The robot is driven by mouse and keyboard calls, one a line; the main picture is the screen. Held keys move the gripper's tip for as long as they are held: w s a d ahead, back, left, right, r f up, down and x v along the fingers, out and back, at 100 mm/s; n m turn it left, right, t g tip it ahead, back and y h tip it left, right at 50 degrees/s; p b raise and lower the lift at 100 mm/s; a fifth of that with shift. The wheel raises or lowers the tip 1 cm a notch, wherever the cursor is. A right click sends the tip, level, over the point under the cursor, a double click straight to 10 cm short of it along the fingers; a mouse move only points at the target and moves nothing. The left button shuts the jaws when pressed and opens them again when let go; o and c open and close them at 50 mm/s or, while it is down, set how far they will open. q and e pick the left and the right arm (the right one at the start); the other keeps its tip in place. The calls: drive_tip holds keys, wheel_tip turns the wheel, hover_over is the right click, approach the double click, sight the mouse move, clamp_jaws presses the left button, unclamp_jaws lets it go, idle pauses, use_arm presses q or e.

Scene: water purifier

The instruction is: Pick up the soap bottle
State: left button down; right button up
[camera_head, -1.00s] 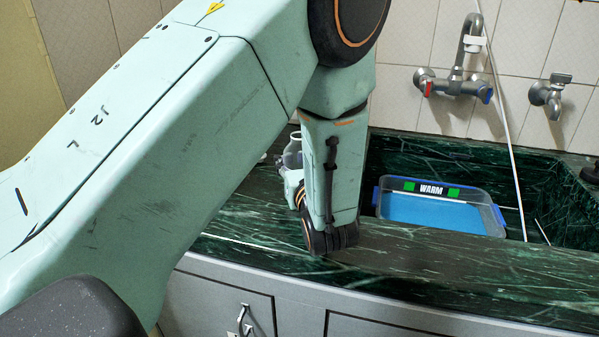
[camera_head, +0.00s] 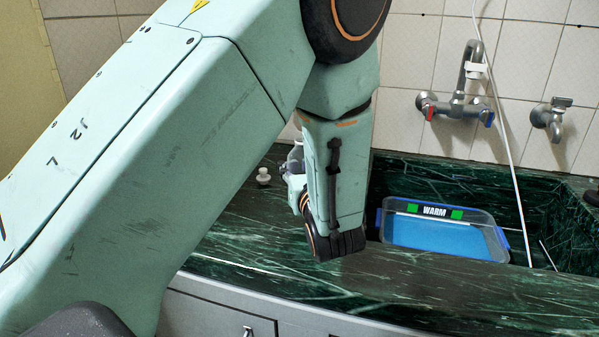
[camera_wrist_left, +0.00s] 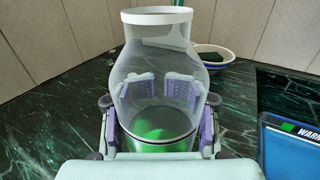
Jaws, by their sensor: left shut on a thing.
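The soap bottle (camera_wrist_left: 152,50) is a clear, see-through bottle with a white rim and green at its bottom. It stands upright in the middle of the left wrist view. My left gripper (camera_wrist_left: 160,95) is shut on it, with purple finger pads at its sides, seen partly through the clear wall. In the head view, only a small part of the bottle (camera_head: 295,155) shows behind my left wrist, which hides most of the gripper. I cannot tell whether the bottle's base touches the counter. My right gripper is not in view.
The dark green marble counter (camera_head: 235,230) has free room at the left. A small white cap-like piece (camera_head: 263,176) lies there. A clear tub (camera_head: 445,232) labelled WARM, with a blue rim, sits in the sink at the right. A bowl (camera_wrist_left: 215,56) stands behind the bottle.

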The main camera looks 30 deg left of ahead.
use_arm(q)
drive_tip(key=shift+r+p, duration=0.8)
drive_tip(key=shift+r, duration=2.1)
